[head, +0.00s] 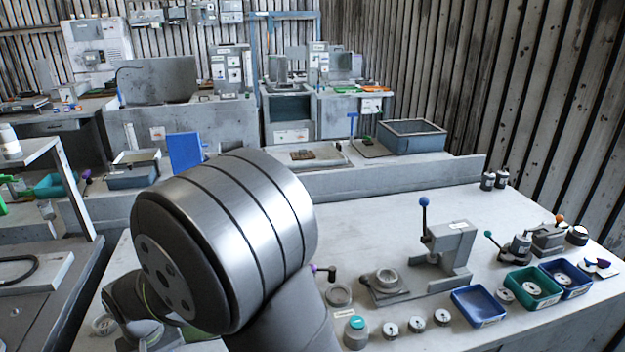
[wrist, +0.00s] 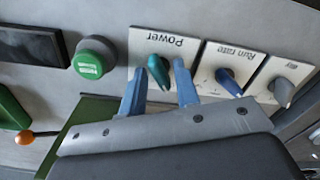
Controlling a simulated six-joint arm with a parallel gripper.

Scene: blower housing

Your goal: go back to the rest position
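My gripper (wrist: 159,68) shows in the wrist view with its two blue fingers apart. A teal knob (wrist: 158,72) under an upside-down "Power" label is seen between the fingertips, with a small gap on either side in the picture. I cannot tell how far the tips are from the panel (wrist: 115,25). Nothing is held. In the head view a large grey link of my arm fills the lower middle, and I cannot make out the gripper there.
The panel also carries a green button (wrist: 94,57), a blue "Run rate" knob (wrist: 229,82) and a grey knob (wrist: 283,92). In the head view, the white bench (head: 365,220) holds a press with a blue-ball lever (head: 455,245), a blue bin (head: 478,306) and a green bin (head: 533,288).

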